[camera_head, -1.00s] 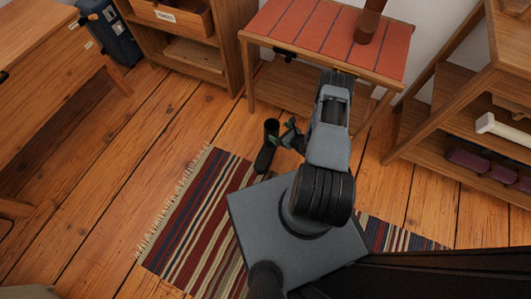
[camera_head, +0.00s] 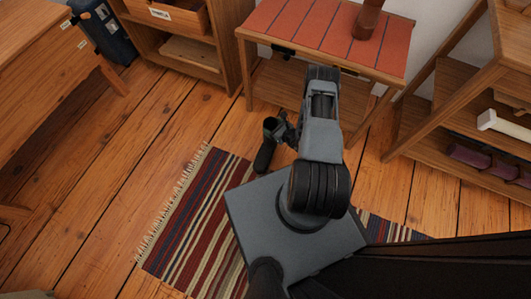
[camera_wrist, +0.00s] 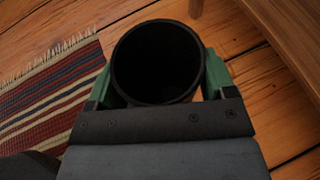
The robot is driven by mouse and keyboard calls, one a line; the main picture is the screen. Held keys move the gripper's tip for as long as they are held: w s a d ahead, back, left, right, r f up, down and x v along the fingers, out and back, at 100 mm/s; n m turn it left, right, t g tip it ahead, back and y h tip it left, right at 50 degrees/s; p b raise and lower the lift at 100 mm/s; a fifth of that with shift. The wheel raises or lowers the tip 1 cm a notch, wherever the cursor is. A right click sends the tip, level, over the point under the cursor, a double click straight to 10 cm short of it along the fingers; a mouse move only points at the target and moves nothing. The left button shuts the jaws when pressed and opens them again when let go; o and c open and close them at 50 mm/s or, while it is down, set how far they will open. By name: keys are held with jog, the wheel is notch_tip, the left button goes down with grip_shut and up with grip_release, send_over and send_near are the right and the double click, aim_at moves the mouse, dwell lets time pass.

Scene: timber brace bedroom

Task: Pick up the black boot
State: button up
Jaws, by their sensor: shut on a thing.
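The black boot (camera_head: 265,155) stands at the far edge of the striped rug in the head view, just left of my arm. In the wrist view I look down into the round dark opening of the boot (camera_wrist: 157,62). My gripper (camera_head: 279,128) is at the top of the boot. In the wrist view my gripper (camera_wrist: 157,75) has one green finger on each side of the boot shaft, shut on it. The boot's foot is hidden in the wrist view. I cannot tell whether its sole touches the floor.
A striped rug (camera_head: 190,235) lies under and left of my base. A red-topped wooden table (camera_head: 300,25) with a brown object on it stands beyond the boot. Shelves (camera_head: 460,140) stand at right, a desk (camera_head: 40,65) at left. Plank floor is clear left of the rug.

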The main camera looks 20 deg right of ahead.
jog(key=c, duration=0.7)
jog(key=shift+o, duration=0.2)
jog(key=shift+r, duration=0.15)
